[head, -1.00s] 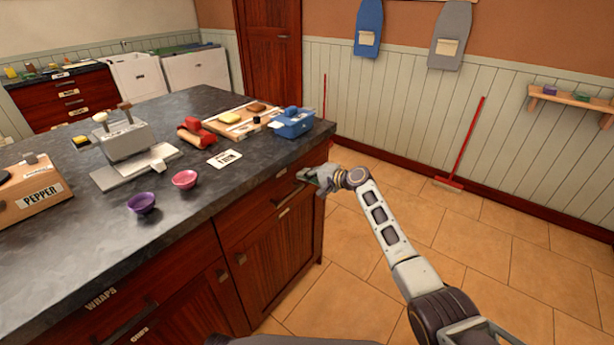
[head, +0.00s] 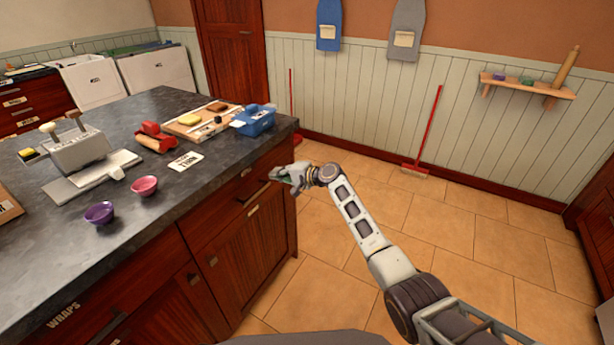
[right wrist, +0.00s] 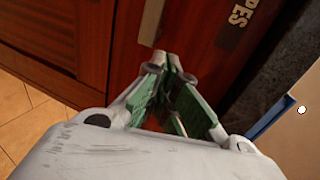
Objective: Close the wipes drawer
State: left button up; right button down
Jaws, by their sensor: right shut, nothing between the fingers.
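The wipes drawer (head: 238,189) is at the right end of the island, under the dark countertop. Its front looks about level with the cabinet in the head view; I cannot tell whether a small gap is left. In the right wrist view its red wood front shows a label ending in "PES" (right wrist: 238,22) and part of a metal handle (right wrist: 152,22). My right gripper (head: 276,176) is shut and empty, at the drawer front near the right end of the handle (head: 254,194). I cannot tell whether its tips touch the wood. My left gripper is out of view.
The stone countertop (head: 150,215) overhangs the drawer. It carries a blue container (head: 253,120), a pink bowl (head: 145,186) and a purple bowl (head: 99,213). Cabinet doors (head: 250,258) are below.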

pick_arm(q)
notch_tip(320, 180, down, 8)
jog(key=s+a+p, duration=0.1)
jog(key=p, duration=0.1)
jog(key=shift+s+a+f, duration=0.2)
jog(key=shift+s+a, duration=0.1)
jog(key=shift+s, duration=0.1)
pick_arm(e)
jog(key=v, duration=1.1)
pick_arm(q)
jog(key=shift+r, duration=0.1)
